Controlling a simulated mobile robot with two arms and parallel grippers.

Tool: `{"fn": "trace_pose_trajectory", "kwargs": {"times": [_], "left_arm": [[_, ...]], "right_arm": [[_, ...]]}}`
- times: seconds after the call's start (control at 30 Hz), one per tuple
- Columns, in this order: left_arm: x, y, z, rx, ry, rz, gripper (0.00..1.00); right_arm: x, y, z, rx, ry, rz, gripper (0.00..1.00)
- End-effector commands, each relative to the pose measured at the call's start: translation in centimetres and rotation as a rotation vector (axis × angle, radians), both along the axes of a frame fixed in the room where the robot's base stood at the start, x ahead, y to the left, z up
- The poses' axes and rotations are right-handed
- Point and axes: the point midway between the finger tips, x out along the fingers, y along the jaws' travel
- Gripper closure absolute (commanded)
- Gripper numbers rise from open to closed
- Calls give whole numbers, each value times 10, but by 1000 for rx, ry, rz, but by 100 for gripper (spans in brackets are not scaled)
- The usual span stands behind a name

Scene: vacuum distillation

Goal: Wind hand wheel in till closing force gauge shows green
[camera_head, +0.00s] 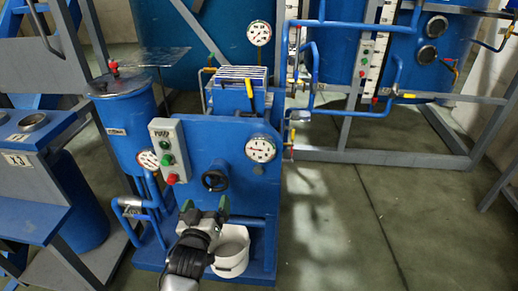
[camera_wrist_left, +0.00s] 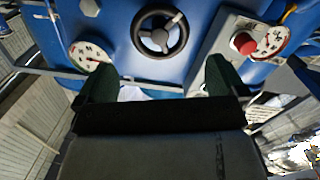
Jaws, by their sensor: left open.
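The black hand wheel (camera_head: 215,176) sits on the front of the blue press, with its rim and hub clear in the left wrist view (camera_wrist_left: 158,37). A round white gauge (camera_head: 260,149) is on the panel right of the wheel; a second gauge (camera_head: 147,160) is at the left. I cannot tell which is the closing force gauge or read either needle. My left gripper (camera_head: 205,213), with green fingertips, is open and empty just in front of and below the wheel. In the wrist view its spread fingers (camera_wrist_left: 162,76) stand short of the wheel, apart from it. My right gripper is out of view.
A grey push-button box (camera_head: 168,150) with green and red buttons is close left of the wheel. A white bucket (camera_head: 232,252) stands on the base below. Blue pipes (camera_head: 138,205) run at the left. The floor at right is clear.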

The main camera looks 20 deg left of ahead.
Motion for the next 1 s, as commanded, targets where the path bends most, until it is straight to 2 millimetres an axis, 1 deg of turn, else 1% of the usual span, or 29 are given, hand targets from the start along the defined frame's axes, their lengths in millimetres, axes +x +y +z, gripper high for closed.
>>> {"fn": "trace_pose_trajectory", "kwargs": {"times": [0.17,0.23,0.37,0.5,0.53,0.6,0.8,0.9,1.0], "left_arm": [[0,0,2,-2,1,0,0],[0,1,3,0,1,-1,0],[10,3,2,1,0,-2,0],[33,8,2,0,-2,-2,0],[39,9,2,0,-2,-2,0],[52,12,2,1,-1,-1,0],[86,19,2,0,0,-1,0],[97,22,2,0,0,-1,0],[103,23,2,1,1,0,0]], "right_arm": [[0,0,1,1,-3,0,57],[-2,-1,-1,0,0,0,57],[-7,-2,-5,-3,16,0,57],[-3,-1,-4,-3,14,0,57],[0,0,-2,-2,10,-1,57],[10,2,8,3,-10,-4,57],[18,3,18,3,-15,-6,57],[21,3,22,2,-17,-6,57],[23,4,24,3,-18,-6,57]]}}
